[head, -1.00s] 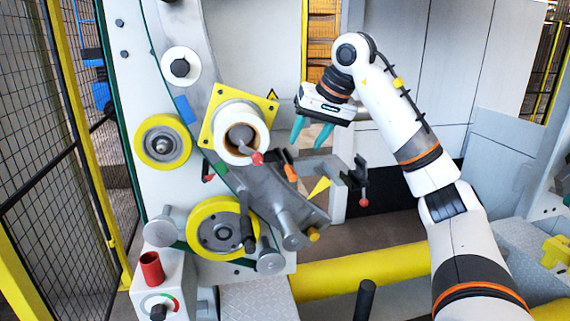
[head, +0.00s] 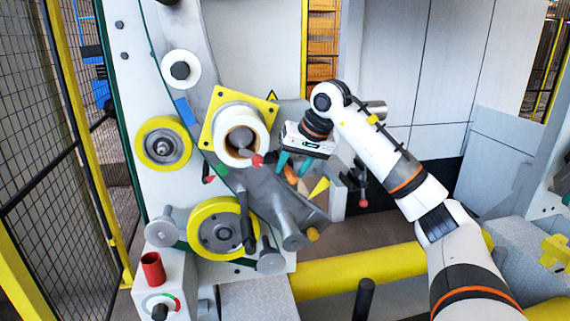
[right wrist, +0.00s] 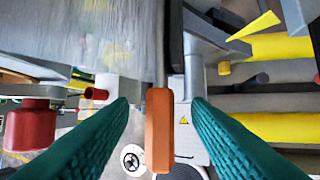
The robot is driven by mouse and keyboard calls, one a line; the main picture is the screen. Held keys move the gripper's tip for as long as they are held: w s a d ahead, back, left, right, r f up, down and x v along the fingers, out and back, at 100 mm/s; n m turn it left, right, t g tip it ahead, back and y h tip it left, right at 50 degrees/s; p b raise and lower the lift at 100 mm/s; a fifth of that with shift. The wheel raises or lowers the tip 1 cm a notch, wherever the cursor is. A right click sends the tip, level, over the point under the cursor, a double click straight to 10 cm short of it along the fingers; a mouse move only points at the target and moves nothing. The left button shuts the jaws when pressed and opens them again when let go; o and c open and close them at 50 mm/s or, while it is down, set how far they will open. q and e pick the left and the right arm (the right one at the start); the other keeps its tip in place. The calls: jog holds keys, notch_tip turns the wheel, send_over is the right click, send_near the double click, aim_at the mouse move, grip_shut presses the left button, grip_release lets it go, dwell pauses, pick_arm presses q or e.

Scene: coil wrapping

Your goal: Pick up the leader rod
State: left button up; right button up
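The leader rod shows its orange grip (right wrist: 160,130) in the right wrist view, with a thin grey shaft running up from it. In the head view the orange grip (head: 290,174) is partly hidden by my gripper, beside the roll's right side. My right gripper (head: 292,166) has its teal fingers pointing down at the grip. In the right wrist view the open fingers (right wrist: 160,103) stand on either side of the orange grip, with gaps showing on both sides. My left gripper is not in view.
The roll core (head: 240,138) on a yellow plate sits left of my gripper, with a red-knobbed lever (head: 257,160). A yellow pointed flag (head: 319,188) and a red-tipped bracket (head: 363,200) are close on the right. A yellow beam (head: 360,270) runs below.

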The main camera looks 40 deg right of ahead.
grip_shut()
jog(key=shift+r, duration=0.1)
notch_tip(320, 180, up, 10)
dwell(0.6)
